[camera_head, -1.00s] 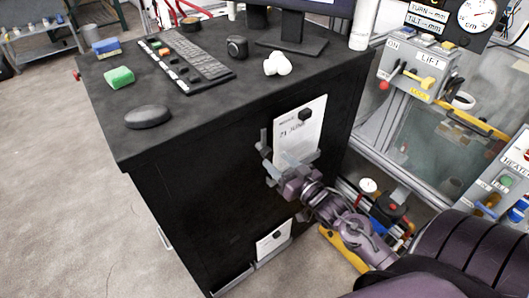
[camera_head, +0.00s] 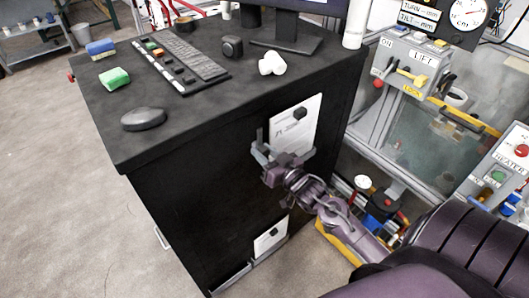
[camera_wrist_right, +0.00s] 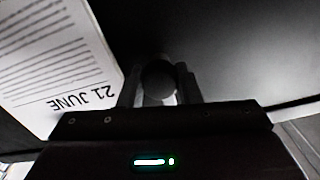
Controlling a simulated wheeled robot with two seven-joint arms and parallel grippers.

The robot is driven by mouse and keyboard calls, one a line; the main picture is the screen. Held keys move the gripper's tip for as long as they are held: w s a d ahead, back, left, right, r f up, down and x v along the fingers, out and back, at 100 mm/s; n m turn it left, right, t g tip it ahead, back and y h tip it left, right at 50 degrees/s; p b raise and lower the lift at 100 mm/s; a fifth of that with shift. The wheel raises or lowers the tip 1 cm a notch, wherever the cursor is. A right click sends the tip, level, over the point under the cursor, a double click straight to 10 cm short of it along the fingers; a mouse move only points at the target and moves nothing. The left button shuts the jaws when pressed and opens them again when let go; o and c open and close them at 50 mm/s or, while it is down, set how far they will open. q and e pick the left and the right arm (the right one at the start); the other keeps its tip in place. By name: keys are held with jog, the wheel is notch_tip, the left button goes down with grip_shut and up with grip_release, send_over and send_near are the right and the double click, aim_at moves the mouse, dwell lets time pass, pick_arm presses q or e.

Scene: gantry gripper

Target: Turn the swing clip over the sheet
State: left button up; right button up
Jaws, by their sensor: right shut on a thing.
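In the right wrist view the sheet (camera_wrist_right: 55,65) is at the left, upside down, with "21 JUNE" readable. My right gripper (camera_head: 263,148) is at the sheet's lower left edge, against the cabinet front. In the right wrist view its fingers (camera_wrist_right: 160,88) are shut on a dark round knob (camera_wrist_right: 158,78), apparently the swing clip, beside the sheet. The rest of the clip is hidden. My left gripper is not in view.
The black cabinet (camera_head: 190,190) carries a keyboard, mouse (camera_head: 144,118), sponges and monitor on top. A second small sheet (camera_head: 270,240) hangs low on its front. A control frame with a LIFT box (camera_head: 412,65) stands close on the right. The floor at left is open.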

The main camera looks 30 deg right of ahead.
grip_shut()
